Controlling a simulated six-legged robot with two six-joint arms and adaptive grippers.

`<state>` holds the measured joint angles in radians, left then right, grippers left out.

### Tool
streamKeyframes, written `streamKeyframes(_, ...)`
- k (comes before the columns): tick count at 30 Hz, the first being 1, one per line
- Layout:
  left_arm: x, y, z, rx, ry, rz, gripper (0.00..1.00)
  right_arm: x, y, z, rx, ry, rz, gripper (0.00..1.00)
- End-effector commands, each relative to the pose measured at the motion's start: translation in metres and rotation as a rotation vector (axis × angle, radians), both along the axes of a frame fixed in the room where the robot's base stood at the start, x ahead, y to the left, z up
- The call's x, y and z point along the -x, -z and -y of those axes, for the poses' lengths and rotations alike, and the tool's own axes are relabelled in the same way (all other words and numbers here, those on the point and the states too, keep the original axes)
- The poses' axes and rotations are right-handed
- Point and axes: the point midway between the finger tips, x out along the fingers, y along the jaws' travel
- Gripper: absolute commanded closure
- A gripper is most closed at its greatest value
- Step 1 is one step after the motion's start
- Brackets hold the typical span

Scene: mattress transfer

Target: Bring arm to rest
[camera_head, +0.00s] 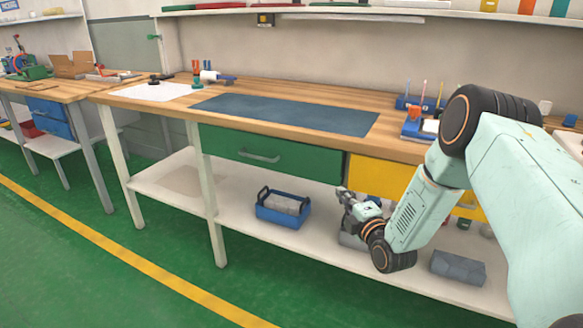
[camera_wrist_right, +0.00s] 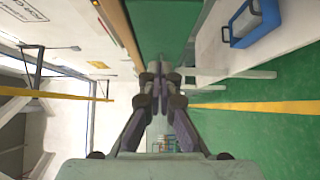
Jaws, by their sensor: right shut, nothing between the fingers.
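My right arm comes in from the right in the head view, bent at the elbow in front of the workbench. My right gripper (camera_head: 345,196) is at its end, in front of the bench and above the white lower shelf (camera_head: 240,217). In the right wrist view the fingers of the gripper (camera_wrist_right: 156,75) are closed together with nothing between them. The gripper looks clear of the bench and the shelf, though its exact distance is hard to tell. My left gripper is not in view.
The wooden workbench (camera_head: 290,97) carries a dark blue mat (camera_head: 290,114). Below are a green drawer (camera_head: 275,155) and a yellow drawer (camera_head: 380,177). A blue tote (camera_head: 283,208) and a grey block (camera_head: 458,267) sit on the lower shelf. Green floor (camera_head: 120,250) lies open in front.

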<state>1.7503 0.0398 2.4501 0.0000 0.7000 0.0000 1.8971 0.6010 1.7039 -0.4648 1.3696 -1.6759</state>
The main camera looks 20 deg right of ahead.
Motion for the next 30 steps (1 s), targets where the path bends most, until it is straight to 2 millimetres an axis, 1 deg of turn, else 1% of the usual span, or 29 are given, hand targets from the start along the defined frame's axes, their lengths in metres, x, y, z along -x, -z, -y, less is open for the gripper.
streamKeyframes(5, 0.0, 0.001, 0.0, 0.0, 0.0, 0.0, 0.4, 0.001, 0.001, -0.001, -0.012, -0.001, 0.0, 1.0)
streamKeyframes(8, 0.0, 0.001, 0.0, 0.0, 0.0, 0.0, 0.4, 0.001, 0.004, -0.002, -0.09, 0.0, -0.004, 1.0)
streamKeyframes(10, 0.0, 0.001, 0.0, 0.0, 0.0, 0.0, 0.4, 0.003, 0.011, -0.001, -0.204, 0.01, -0.025, 1.0)
streamKeyframes(13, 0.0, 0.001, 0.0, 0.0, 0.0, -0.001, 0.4, 0.015, 0.037, -0.005, -0.44, 0.053, -0.101, 1.0)
streamKeyframes(17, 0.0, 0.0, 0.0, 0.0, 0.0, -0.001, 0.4, 0.042, 0.078, -0.03, -0.753, 0.133, -0.235, 1.0)
streamKeyframes(18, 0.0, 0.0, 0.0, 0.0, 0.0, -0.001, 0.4, 0.053, 0.092, -0.041, -0.848, 0.165, -0.284, 1.0)
streamKeyframes(20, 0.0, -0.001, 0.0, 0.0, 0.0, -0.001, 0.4, 0.074, 0.113, -0.059, -0.983, 0.226, -0.362, 1.0)
streamKeyframes(21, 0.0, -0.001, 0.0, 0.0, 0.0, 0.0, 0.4, 0.089, 0.126, -0.072, -1.068, 0.274, -0.417, 1.0)
streamKeyframes(23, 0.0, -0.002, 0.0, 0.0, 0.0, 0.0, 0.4, 0.117, 0.145, -0.091, -1.188, 0.358, -0.499, 1.0)
streamKeyframes(24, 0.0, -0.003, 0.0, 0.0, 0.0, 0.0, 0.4, 0.137, 0.157, -0.104, -1.262, 0.423, -0.554, 1.0)
streamKeyframes(26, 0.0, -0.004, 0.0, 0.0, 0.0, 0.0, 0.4, 0.169, 0.172, -0.123, -1.35, 0.524, -0.632, 1.0)
streamKeyframes(27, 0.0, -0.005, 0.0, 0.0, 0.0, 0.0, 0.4, 0.191, 0.18, -0.134, -1.397, 0.596, -0.68, 1.0)
streamKeyframes(29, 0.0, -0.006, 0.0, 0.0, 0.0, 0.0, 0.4, 0.227, 0.19, -0.149, -1.453, 0.708, -0.75, 1.0)
streamKeyframes(30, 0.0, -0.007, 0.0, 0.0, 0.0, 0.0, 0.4, 0.251, 0.194, -0.159, -1.479, 0.785, -0.793, 1.0)
